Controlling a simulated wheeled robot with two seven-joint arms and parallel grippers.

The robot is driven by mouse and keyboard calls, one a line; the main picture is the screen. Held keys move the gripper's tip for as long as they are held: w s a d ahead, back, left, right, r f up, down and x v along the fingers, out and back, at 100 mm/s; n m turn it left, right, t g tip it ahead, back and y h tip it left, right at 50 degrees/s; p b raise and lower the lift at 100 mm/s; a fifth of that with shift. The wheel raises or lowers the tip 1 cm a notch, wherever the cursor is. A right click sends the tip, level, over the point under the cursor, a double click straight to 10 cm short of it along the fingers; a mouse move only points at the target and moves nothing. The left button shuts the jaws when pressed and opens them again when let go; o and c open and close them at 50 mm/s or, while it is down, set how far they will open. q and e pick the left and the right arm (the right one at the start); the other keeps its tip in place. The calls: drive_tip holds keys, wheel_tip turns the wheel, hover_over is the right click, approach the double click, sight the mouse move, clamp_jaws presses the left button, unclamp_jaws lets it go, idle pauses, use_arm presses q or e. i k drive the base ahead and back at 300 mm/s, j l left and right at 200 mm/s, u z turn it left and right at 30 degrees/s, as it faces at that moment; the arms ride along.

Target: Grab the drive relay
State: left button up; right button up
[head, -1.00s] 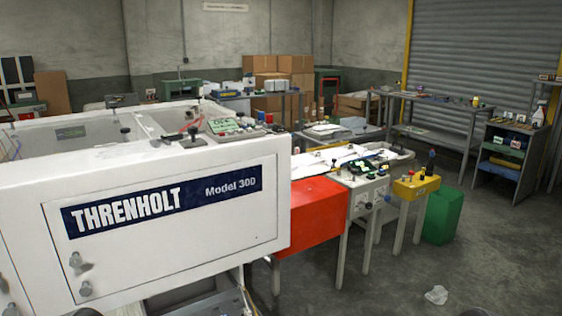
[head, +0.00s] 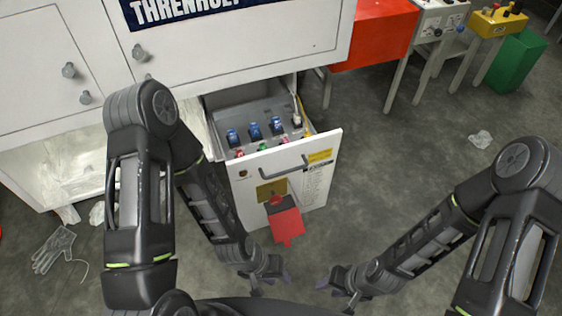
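An open drawer (head: 232,170) under the white Threnholt machine holds several plug-in parts. Three blue blocks (head: 255,131) stand in a row, and smaller red, green and pink parts sit in front of them, partly cut off by the drawer front. I cannot tell which part is the drive relay; no label is readable. My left gripper (head: 272,283) is low in front of the drawer, apart from it, with its fingers spread and nothing between them. My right gripper (head: 336,294) is to its right, also spread and empty, well away from the drawer.
The drawer front has a handle (head: 282,170), a yellow label (head: 319,157) and a hanging red tag (head: 286,223). A glove (head: 54,248) and crumpled litter (head: 480,139) lie on the floor. A red cabinet (head: 375,33) and green bin (head: 517,60) stand right.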

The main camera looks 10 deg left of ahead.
sight(233, 137)
drive_tip(key=i+j, duration=0.25)
drive_tip(key=j, duration=0.2)
drive_tip(key=i+j, duration=0.3)
drive_tip(key=i+j+u, duration=0.1)
drive_tip(key=i+j, duration=0.15)
drive_tip(key=j, duration=0.3)
